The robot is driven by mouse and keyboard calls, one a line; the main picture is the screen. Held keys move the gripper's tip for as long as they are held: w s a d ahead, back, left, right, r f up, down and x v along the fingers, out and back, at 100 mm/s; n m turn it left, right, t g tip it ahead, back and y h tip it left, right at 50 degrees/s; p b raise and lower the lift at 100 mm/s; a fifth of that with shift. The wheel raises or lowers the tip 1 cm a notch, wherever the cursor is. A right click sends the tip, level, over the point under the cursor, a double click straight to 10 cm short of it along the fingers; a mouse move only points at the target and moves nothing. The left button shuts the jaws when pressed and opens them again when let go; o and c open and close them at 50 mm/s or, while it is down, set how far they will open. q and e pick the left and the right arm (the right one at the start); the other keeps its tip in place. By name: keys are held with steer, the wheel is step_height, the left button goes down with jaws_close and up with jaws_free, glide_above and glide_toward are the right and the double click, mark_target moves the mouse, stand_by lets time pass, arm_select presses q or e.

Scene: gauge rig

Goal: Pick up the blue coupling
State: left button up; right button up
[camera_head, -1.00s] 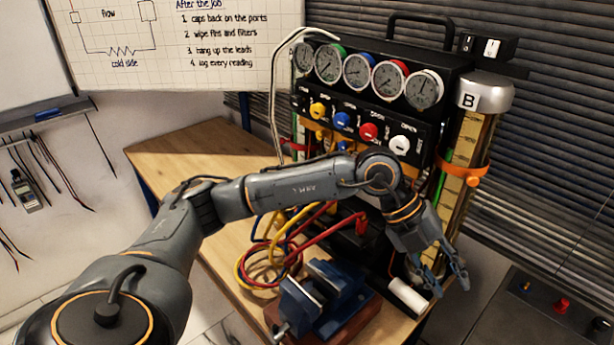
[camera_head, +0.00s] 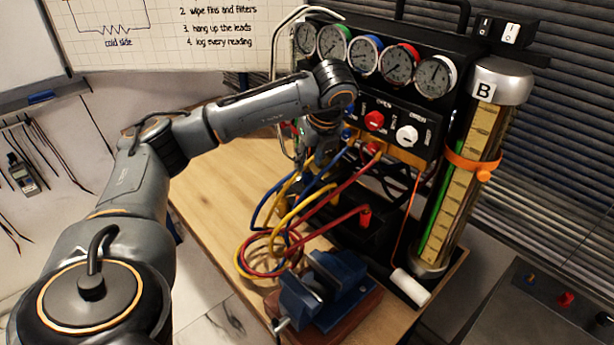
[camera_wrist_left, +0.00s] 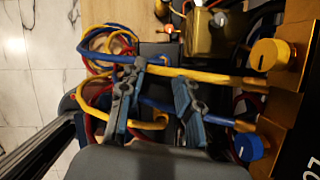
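In the head view a small blue fitting (camera_head: 347,133), which looks like the blue coupling, sits under the gauge panel at the upper end of the blue hose (camera_head: 325,172). My left gripper (camera_head: 322,140) is close to its left, its fingers mostly hidden by my wrist. In the left wrist view my left gripper (camera_wrist_left: 158,95) is open, with its two fingers apart. The yellow hose (camera_wrist_left: 215,77) and the blue hose (camera_wrist_left: 165,104) run across the finger area toward the brass block (camera_wrist_left: 284,90). I cannot clearly make out the coupling there. My right gripper is not in view.
The red hose (camera_head: 345,187) and yellow hose loop close by. A blue vise (camera_head: 325,285) stands on the wooden bench (camera_head: 215,190). The gauge panel (camera_head: 425,110) rises behind, with cylinder B (camera_head: 462,175) to its right. The bench's left part is clear.

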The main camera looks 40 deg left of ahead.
mark_target(308, 169)
arm_select(q)
steer(key=shift+w+a+f, duration=0.2)
steer(key=shift+a+f, duration=0.15)
steer(key=shift+f, duration=0.25)
steer(key=p+x, duration=0.3)
steer(key=x, duration=0.1)
steer(key=shift+d+f, duration=0.15)
steer(key=shift+d, duration=0.1)
steer(key=shift+w+a+f, duration=0.15)
steer(key=shift+a+f, duration=0.05)
steer(key=shift+f, duration=0.2)
jaws_close()
